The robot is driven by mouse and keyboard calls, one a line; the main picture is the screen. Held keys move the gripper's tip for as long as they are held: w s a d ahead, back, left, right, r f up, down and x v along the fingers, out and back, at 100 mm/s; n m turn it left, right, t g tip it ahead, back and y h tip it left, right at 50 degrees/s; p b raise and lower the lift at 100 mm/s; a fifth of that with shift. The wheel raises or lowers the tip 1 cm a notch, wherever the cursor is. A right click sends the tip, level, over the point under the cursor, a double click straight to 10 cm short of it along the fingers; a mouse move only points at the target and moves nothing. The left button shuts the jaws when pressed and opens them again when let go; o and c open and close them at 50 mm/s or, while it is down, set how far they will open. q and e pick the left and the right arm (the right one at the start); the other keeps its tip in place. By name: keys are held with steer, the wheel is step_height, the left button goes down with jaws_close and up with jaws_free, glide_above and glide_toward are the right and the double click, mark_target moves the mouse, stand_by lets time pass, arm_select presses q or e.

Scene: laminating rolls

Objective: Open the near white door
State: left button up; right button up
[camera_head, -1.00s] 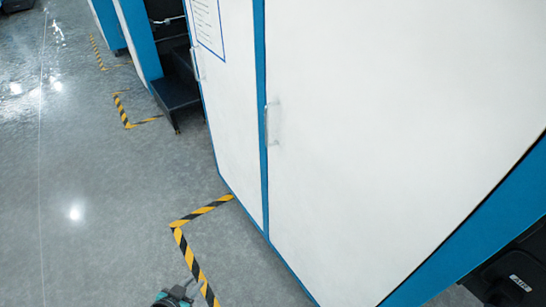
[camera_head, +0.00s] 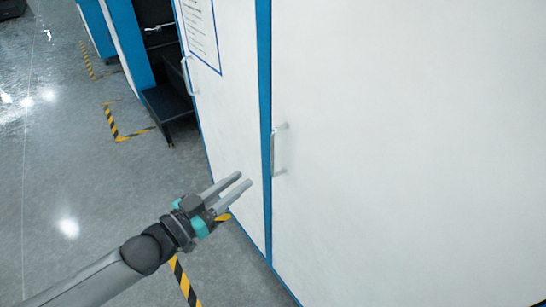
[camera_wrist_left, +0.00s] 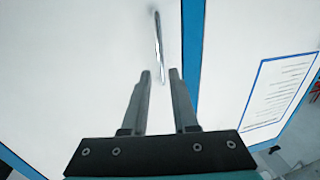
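The near white door (camera_head: 400,170) fills the right of the head view and looks closed. Its slim vertical metal handle (camera_head: 276,151) is near its left edge, beside a blue frame strip (camera_head: 264,110). My left gripper (camera_head: 246,182) is open and empty, a little left of and below the handle in the head view. In the left wrist view the handle (camera_wrist_left: 158,40) stands ahead, roughly in line with the gap between the two fingers (camera_wrist_left: 160,74). The fingers do not appear to touch it. My right gripper is not in view.
A second white door (camera_head: 228,120) with a posted sheet (camera_head: 201,30) and its own handle (camera_head: 187,75) is to the left. Dark steps (camera_head: 165,103) stand beyond it. Yellow-black tape (camera_head: 184,282) marks the grey floor, which is open at left.

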arm_select(q)
steer(key=b, duration=0.2)
glide_above(273, 175)
steer(key=shift+w, duration=0.3)
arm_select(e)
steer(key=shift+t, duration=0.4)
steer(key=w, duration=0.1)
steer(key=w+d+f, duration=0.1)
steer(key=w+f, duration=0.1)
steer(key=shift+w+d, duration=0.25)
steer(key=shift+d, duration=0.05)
arm_select(q)
steer(key=shift+c, duration=0.4)
steer(key=c, duration=0.3)
jaws_close()
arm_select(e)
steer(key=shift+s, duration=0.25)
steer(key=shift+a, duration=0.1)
